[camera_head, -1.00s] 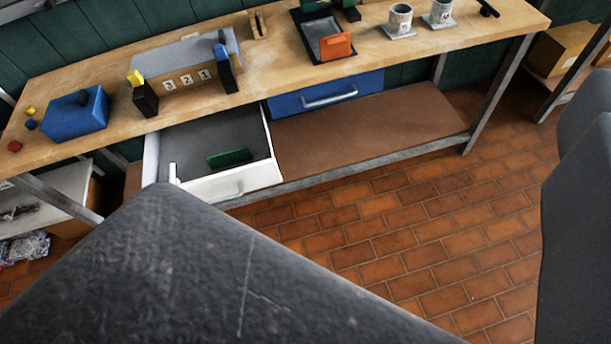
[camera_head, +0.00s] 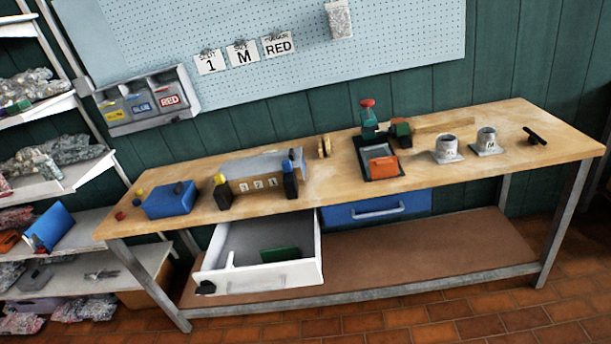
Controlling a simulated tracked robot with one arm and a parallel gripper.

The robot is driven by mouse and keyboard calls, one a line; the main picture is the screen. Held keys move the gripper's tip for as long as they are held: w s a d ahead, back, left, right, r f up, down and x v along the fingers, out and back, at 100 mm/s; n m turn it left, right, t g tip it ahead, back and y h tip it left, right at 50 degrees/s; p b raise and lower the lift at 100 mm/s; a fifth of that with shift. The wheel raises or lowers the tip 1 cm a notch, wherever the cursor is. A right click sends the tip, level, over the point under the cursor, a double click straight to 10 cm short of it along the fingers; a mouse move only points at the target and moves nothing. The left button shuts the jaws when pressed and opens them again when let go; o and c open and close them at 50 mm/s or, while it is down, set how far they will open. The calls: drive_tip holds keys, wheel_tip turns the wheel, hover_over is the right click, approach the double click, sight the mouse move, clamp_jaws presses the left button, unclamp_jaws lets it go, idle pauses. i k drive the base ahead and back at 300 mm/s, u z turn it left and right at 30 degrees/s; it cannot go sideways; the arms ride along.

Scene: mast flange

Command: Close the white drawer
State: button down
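The white drawer (camera_head: 312,272) hangs under the left half of the wooden workbench (camera_head: 330,185) and is pulled well out. Its grey inside shows, with a green piece (camera_head: 280,254) standing in it and a white upright part near the left. A small dark thing (camera_head: 205,287) shows at the drawer's front left corner; I cannot tell what it is. The drawer's front faces me, with a pale handle that is hard to make out. My gripper is not in view.
A shut blue drawer (camera_head: 376,208) is to the right of the white one. A brown lower shelf (camera_head: 420,250) runs beneath. Blocks, a tray and two grey cups stand on the bench. Shelves (camera_head: 60,180) stand at left. The visible brick floor (camera_head: 450,325) in front is clear.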

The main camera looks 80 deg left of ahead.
sight(244, 237)
drive_tip(key=u, duration=0.25)
drive_tip(key=k, duration=0.6)
drive_tip(key=u, duration=1.55)
drive_tip(key=i, duration=0.5)
